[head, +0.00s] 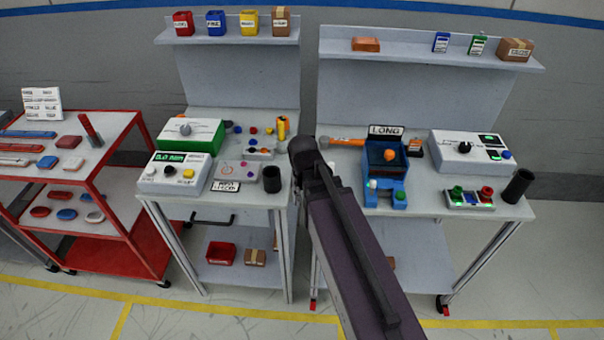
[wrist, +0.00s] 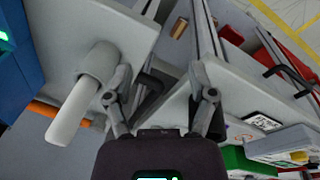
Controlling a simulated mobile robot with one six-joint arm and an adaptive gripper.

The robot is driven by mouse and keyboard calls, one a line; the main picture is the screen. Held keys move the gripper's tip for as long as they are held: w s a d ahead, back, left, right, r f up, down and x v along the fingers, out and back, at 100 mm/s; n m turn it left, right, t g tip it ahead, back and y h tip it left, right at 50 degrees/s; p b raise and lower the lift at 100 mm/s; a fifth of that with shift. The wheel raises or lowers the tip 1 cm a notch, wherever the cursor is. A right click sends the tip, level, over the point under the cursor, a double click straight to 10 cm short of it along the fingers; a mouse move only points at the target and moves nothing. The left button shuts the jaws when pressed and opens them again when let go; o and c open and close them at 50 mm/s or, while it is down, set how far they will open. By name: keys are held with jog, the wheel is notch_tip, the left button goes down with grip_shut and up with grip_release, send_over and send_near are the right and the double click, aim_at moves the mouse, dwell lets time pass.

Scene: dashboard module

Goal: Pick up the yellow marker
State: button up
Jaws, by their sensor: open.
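A small upright yellow cylinder (head: 282,128) stands at the back right of the left bench (head: 215,195) in the head view. It is the most marker-like yellow thing there, but its details are too small to confirm. I cannot make it out in the wrist view. My gripper (wrist: 163,85) is open over the gap between the two benches, with no yellow thing between its fingers. A pale grey cylinder (wrist: 82,100) shows beside the left finger in the wrist view; I cannot tell what it is. In the head view my arm hides the gripper's fingers.
A black cup (head: 272,180) stands at the left bench's right edge. A blue device (head: 386,165), an orange-handled tool (head: 347,141) and a grey control box (head: 466,150) are on the right bench. Shelves rise behind both benches. A red cart (head: 118,190) stands left.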

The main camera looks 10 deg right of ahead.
jog(key=s+f+m+b, duration=0.1)
jog(key=s+f+b, duration=0.1)
jog(key=f+b, duration=0.2)
jog(key=s+f+m+y+b, duration=0.1)
jog(key=s+f+b, duration=0.1)
jog(key=f+b, duration=0.3)
jog(key=shift+s+a+f+g, duration=0.15)
jog(key=shift+s+f+g, duration=0.2)
jog(key=shift+s+g, duration=0.05)
jog(key=shift+c, duration=1)
